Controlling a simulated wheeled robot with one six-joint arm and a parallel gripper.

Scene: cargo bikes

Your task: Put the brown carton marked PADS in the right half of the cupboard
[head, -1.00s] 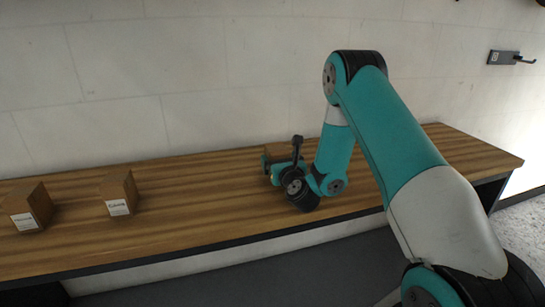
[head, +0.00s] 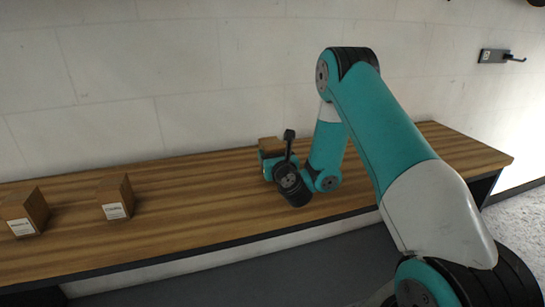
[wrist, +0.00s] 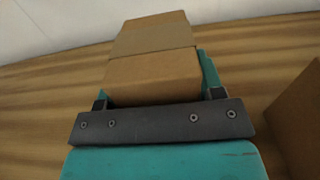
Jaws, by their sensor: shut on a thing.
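A plain brown carton (head: 271,145) with a lighter tape band is between the fingers of my gripper (head: 268,160), over the back of the wooden bench near the wall. In the wrist view the carton (wrist: 152,75) fills the space between the two jaws of my gripper (wrist: 157,90), which is shut on it. No marking on this carton is visible, so I cannot tell whether it says PADS. Two other brown cartons with white labels stand on the left of the bench, one nearer the middle (head: 116,193) and one farther left (head: 25,208); their labels are too small to read. I see no clear cupboard.
The wood-topped bench (head: 200,205) runs along a pale wall. Its middle, between the labelled cartons and my gripper, is clear. A brown carton side (wrist: 300,115) stands close on the right in the wrist view. A wall hook (head: 500,57) is at upper right.

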